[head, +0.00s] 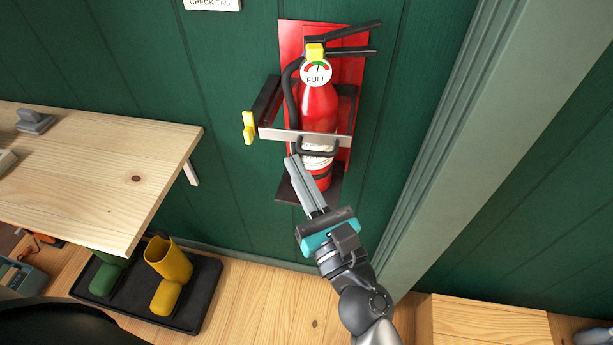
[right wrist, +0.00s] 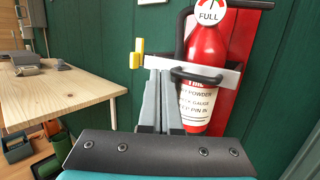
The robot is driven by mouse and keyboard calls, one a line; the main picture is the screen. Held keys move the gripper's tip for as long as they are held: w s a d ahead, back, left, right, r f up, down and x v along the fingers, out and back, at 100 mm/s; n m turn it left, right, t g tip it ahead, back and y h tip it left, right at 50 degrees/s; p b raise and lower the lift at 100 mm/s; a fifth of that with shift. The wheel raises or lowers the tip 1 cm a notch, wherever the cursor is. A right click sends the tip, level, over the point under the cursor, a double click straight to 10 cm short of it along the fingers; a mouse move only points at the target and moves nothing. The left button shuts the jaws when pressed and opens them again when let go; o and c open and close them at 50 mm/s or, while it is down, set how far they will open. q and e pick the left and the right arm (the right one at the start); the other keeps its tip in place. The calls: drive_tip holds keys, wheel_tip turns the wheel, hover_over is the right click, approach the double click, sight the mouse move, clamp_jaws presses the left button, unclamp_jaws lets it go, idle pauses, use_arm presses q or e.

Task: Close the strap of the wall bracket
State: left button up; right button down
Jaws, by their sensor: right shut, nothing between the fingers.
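The wall bracket has a red back plate (head: 290,40), dark side arms and a dark bottom shelf, and holds a red fire extinguisher (head: 318,105). Its grey metal strap (head: 280,134) runs across the front of the extinguisher, with a black loop handle (head: 317,151) on it. A yellow latch (head: 249,128) is at the strap's left end; I cannot tell whether they are engaged. My right gripper (head: 292,160) is shut and empty, its tips just below the strap, left of the handle. In the right wrist view, its fingers (right wrist: 160,68) overlap the strap (right wrist: 205,73); contact is unclear. My left gripper is out of view.
A wooden bench (head: 95,160) juts out at left, with grey items on it. Below it, a black tray (head: 205,305) holds yellow (head: 168,268) and green boots. A grey-green door frame (head: 440,150) stands at right, with a wooden box (head: 490,322) near the floor.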

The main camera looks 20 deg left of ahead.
drive_tip(key=shift+w+a, duration=0.25)
drive_tip(key=shift+a, duration=0.05)
idle(0.6)
